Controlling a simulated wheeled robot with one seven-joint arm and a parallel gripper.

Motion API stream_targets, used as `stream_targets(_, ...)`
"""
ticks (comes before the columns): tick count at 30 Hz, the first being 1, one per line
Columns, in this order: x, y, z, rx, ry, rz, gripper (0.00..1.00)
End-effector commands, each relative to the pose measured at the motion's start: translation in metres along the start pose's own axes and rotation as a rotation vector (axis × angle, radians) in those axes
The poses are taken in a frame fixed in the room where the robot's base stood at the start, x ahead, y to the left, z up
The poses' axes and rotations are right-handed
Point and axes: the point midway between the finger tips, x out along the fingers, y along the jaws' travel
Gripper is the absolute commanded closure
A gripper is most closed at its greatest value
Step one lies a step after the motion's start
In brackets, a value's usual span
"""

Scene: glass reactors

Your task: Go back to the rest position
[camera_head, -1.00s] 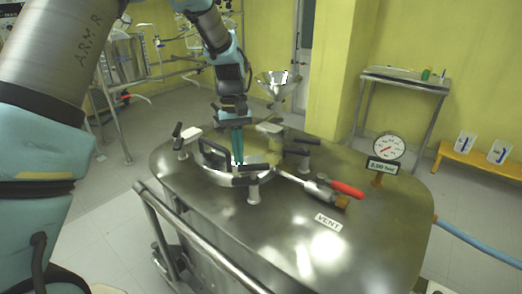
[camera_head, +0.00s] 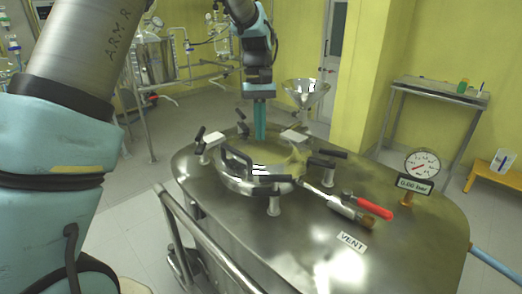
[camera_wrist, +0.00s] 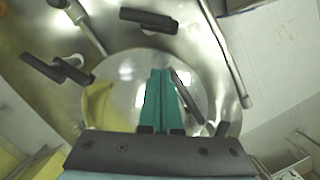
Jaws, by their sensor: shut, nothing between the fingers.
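My gripper (camera_head: 260,120) points straight down with its teal fingers together and nothing between them. In the head view it hangs above the back part of the round lid (camera_head: 240,178) on the steel reactor top. In the wrist view the shut fingers (camera_wrist: 160,100) are in front of the shiny lid (camera_wrist: 115,112), apart from it as far as I can tell. The lid's black handle (camera_head: 236,156) stands up to the left of the fingers in the head view.
Several black-handled clamps (camera_head: 275,182) ring the lid. A side table (camera_head: 437,90) is at the right.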

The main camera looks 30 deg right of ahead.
Motion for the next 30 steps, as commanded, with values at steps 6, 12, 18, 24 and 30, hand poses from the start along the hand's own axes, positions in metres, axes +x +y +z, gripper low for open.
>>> stream_targets(6, -0.028, 0.001, 0.0, -0.001, 0.001, 0.0, 1.0)
stream_targets(12, -0.035, 0.001, 0.0, -0.001, 0.0, 0.0, 1.0)
stream_targets(18, -0.031, -0.035, -0.002, -0.031, 0.026, 0.015, 1.0)
stream_targets(24, -0.007, -0.155, 0.015, -0.115, 0.136, 0.049, 1.0)
stream_targets(30, 0.033, -0.263, 0.075, -0.194, 0.261, 0.048, 1.0)
